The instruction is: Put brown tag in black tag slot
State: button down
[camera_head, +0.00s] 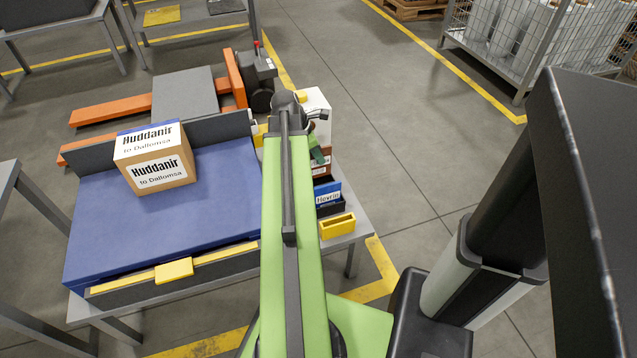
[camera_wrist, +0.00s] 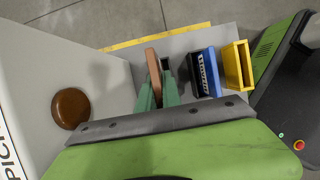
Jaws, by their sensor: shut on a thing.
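The brown tag (camera_wrist: 153,62) stands on edge at the green fingers of my gripper (camera_wrist: 158,92) in the wrist view. My gripper is shut on it. In the head view my gripper (camera_head: 317,152) is partly hidden by my arm, and the brown tag (camera_head: 322,168) shows just below it. To the right in the wrist view is a black tag slot (camera_wrist: 197,82). A blue tag (camera_wrist: 212,68) with a white label stands in it; the blue tag also shows in the head view (camera_head: 328,188). A narrow dark thing beside the brown tag is unclear.
An empty yellow slot (camera_head: 338,227) stands beside the black slot near the table's right edge. A white cabinet (camera_wrist: 40,75) with a round brown button (camera_wrist: 71,107) is to the left in the wrist view. A labelled carton (camera_head: 155,170) sits on the blue surface (camera_head: 210,215).

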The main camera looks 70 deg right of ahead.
aim_at(319, 176)
notch_tip(319, 176, down, 8)
jog(key=b, duration=0.6)
jog(key=shift+r, duration=0.2)
jog(key=shift+r+p, duration=0.25)
jog(key=shift+p, duration=0.05)
jog(key=shift+f, duration=0.2)
jog(key=c, duration=1.5)
grip_release()
jog(key=shift+r, duration=0.1)
jog(key=shift+r, duration=0.25)
jog(key=p+v, duration=1.1)
jog(key=v, duration=0.1)
jog(key=shift+f, duration=0.1)
